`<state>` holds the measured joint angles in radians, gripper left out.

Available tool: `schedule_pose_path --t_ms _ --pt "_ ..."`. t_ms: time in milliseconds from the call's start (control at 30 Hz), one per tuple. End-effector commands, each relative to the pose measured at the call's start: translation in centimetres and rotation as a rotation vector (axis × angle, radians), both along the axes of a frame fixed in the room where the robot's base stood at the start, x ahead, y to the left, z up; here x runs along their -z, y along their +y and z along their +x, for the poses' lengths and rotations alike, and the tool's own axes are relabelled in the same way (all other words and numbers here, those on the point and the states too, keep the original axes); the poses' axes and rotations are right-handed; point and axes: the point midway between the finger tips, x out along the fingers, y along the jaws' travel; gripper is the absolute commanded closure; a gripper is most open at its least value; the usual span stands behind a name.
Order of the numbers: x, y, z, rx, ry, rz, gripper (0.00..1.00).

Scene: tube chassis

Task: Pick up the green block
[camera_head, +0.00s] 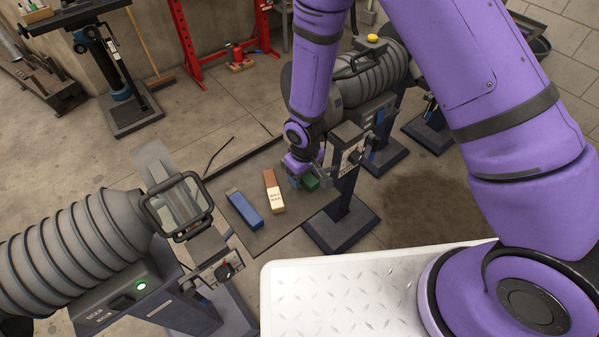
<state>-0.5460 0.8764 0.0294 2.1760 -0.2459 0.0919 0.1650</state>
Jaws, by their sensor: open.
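The green block (311,182) lies near the right end of a dark flat board. Its left part is hidden by my gripper (301,182). My gripper is at the end of the purple arm, low over the board, with its jaws around or just beside the block; I cannot tell which from this view. The jaws are open. I cannot see whether they touch the block.
A blue block (244,209) and a brown-and-cream block (273,191) lie on the dark board (285,228) to the left. Ribbed grey machines stand at left (75,245) and behind the arm (372,73). A white tread-plate surface (340,297) is in front.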

Motion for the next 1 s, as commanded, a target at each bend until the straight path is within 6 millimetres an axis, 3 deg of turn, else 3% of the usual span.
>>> schedule_pose_path --t_ms 267,500,1000 --pt "0.2 0.0 0.0 0.000 0.000 0.000 0.34" --pt "0.2 0.0 0.0 0.000 0.000 0.000 0.88" --pt "-0.8 0.0 0.1 0.001 -0.001 0.001 0.88"
